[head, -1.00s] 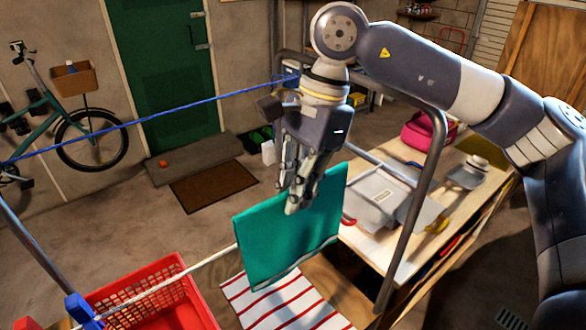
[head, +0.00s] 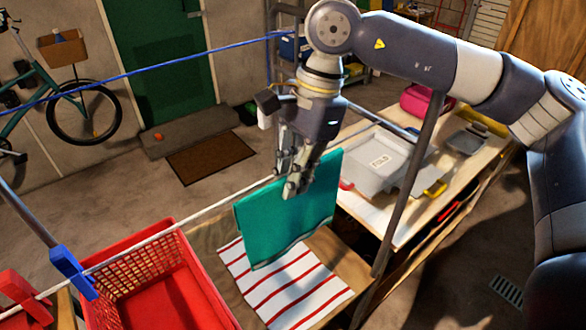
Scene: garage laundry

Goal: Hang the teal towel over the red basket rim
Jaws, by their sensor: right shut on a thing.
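The teal towel (head: 285,228) hangs folded from my right gripper (head: 290,188), which is shut on its upper edge. The towel hangs upright beside the white line, in front of a striped cloth. The red basket (head: 165,262) stands at the lower left, to the left of the towel and apart from it in the picture. Its near end is cut off by the frame. The basket's inside looks empty where it shows. My left gripper is not in view.
A white line with a blue clip (head: 72,272) and a red clip (head: 22,292) crosses above the basket. A red-striped white cloth (head: 280,285) lies below the towel. A grey bin (head: 375,165) sits on the wooden bench. A grey metal post (head: 405,200) stands right of the towel.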

